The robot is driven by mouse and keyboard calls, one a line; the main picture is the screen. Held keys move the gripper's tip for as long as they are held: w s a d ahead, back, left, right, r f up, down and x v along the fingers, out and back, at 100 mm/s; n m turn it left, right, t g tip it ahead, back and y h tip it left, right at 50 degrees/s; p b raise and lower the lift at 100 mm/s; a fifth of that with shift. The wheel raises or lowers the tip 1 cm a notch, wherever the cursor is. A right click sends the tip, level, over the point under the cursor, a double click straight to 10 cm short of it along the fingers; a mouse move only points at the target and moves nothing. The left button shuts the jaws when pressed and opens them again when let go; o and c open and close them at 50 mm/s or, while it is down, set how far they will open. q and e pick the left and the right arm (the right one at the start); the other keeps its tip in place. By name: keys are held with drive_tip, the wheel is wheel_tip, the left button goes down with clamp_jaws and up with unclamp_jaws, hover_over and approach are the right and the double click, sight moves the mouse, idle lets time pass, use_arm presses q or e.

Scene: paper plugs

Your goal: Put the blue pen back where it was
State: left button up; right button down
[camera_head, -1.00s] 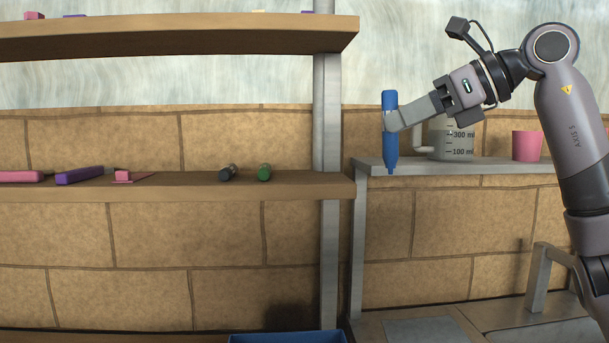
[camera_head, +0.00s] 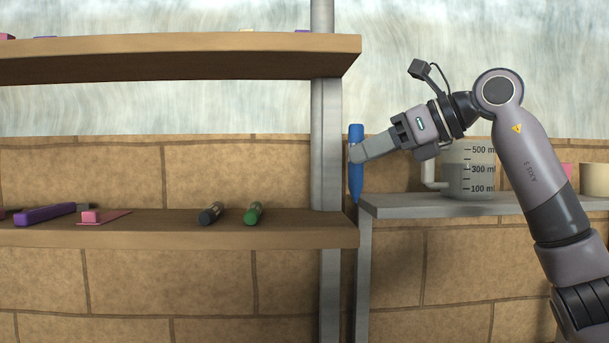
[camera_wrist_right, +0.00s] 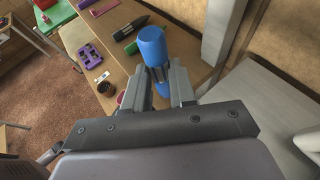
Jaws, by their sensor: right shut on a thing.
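The blue pen (camera_head: 356,178) is upright, tip down, in my right gripper (camera_head: 357,153), which is shut on its middle. In the head view the pen is in front of the gap between the wooden shelf (camera_head: 180,238) and the grey side shelf (camera_head: 480,208), with its tip near the shelf's right end. The right wrist view shows the blue pen (camera_wrist_right: 152,45) between the two fingers of the right gripper (camera_wrist_right: 160,85). On the shelf lie a black pen (camera_head: 211,213) and a green pen (camera_head: 254,213). My left gripper is not in view.
A purple marker (camera_head: 46,214) and a pink eraser (camera_head: 91,216) lie left on the same shelf. A measuring jug (camera_head: 468,172) stands on the grey shelf. A metal post (camera_head: 326,150) rises behind the shelf's right end. Shelf room right of the green pen is bare.

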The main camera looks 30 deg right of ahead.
drive_tip(key=x, duration=0.4)
drive_tip(key=r+p+x, duration=0.1)
drive_tip(key=x, duration=0.3)
drive_tip(key=r+p+x, duration=0.1)
drive_tip(key=x, duration=0.3)
drive_tip(key=shift+w+a, duration=0.15)
drive_tip(key=shift+w, duration=0.2)
drive_tip(key=shift+f, duration=0.4)
drive_tip(key=shift+f, duration=0.15)
drive_tip(key=c, duration=0.9)
unclamp_jaws()
